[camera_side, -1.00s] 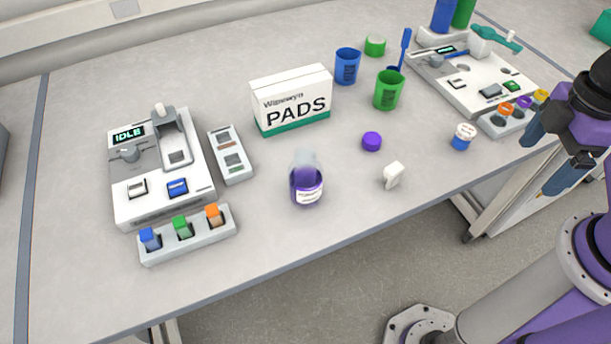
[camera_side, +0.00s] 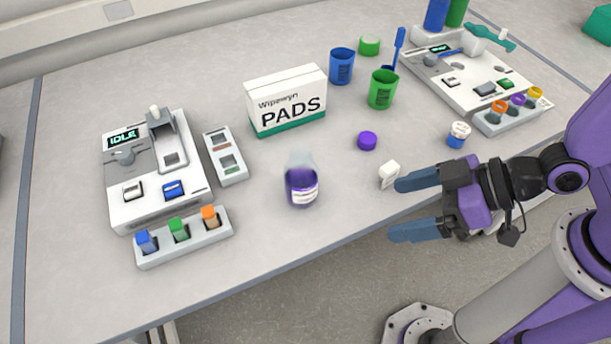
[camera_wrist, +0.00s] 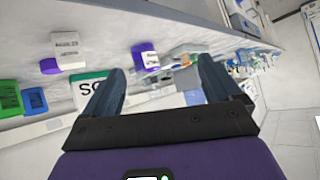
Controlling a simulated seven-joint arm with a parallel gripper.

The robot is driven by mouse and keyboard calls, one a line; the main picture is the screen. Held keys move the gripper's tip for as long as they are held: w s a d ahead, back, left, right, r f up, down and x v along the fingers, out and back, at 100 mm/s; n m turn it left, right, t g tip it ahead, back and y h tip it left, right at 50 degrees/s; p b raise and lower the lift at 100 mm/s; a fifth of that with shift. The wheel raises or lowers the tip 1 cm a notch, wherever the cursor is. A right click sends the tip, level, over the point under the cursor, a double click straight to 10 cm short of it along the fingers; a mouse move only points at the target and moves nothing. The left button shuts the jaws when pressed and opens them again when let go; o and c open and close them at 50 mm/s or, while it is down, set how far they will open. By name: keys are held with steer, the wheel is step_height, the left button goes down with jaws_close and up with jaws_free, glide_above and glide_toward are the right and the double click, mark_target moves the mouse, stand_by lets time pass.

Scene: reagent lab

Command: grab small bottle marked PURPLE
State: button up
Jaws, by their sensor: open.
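A small round bottle of purple liquid (camera_side: 302,187) with a clear neck and a white label stands upright near the front middle of the bench in the side view. Its label is too small to read there. A purple item with a white printed label (camera_wrist: 145,56), probably this bottle, shows between my fingertips in the wrist view, farther off. My gripper (camera_side: 398,208) is open and empty, right of the bottle and apart from it, with its fingers pointing left over the bench's front edge. Its fingers also show in the wrist view (camera_wrist: 160,70).
A white block (camera_side: 389,174) sits close to my upper finger. A purple cap (camera_side: 367,140), green cup (camera_side: 382,89), blue cup (camera_side: 341,66) and PADS box (camera_side: 287,100) stand behind. A vial rack (camera_side: 185,238) and IDLE device (camera_side: 128,208) are left. Bench between bottle and gripper is mostly clear.

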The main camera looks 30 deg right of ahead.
steer(key=w+t, duration=0.2)
steer(key=t, duration=0.2)
glide_toward(317, 182)
steer(key=shift+m, duration=0.4)
steer(key=shift+x, duration=6.4)
steer(key=shift+a, duration=0.1)
steer(key=shift+r, duration=0.1)
steer(key=c, duration=1.2)
